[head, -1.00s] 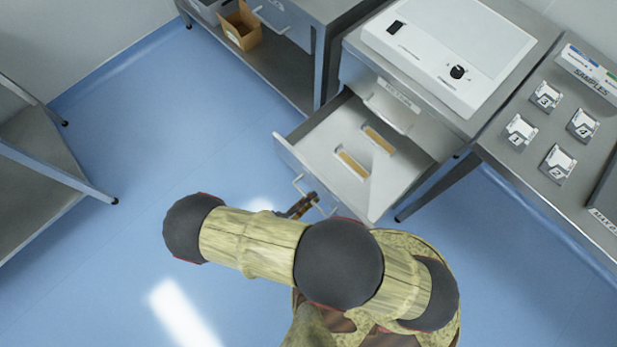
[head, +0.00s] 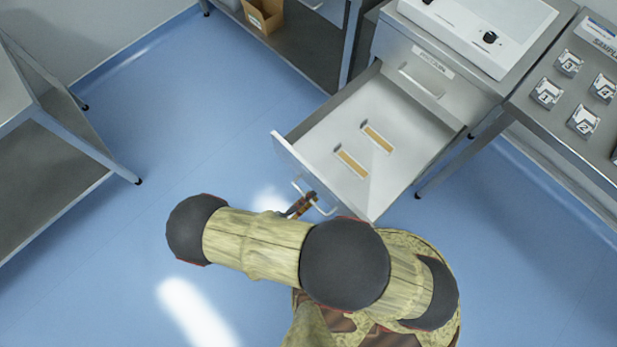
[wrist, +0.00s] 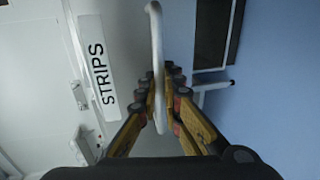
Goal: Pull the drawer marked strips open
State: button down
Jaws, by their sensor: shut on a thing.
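The drawer (head: 325,136) is pulled well out of its cabinet and shows its inside in the head view. Two strips (head: 376,137) with tan faces lie in it. In the wrist view its front carries a label (wrist: 98,68) reading STRIPS. My gripper (head: 303,204) is at the drawer's front, largely behind my arm in the head view. In the wrist view my gripper (wrist: 160,92) has its fingers on both sides of the white bar handle (wrist: 157,45) and is shut on it.
A second, closed drawer front (head: 425,82) is on the cabinet beyond the open drawer. A white device (head: 480,30) stands on top. A bench with numbered samples (head: 547,93) is at right, a steel shelf (head: 60,130) at left. Blue floor (head: 170,140) between is clear.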

dwell(0.3)
jog(key=c, duration=2)
grip_release()
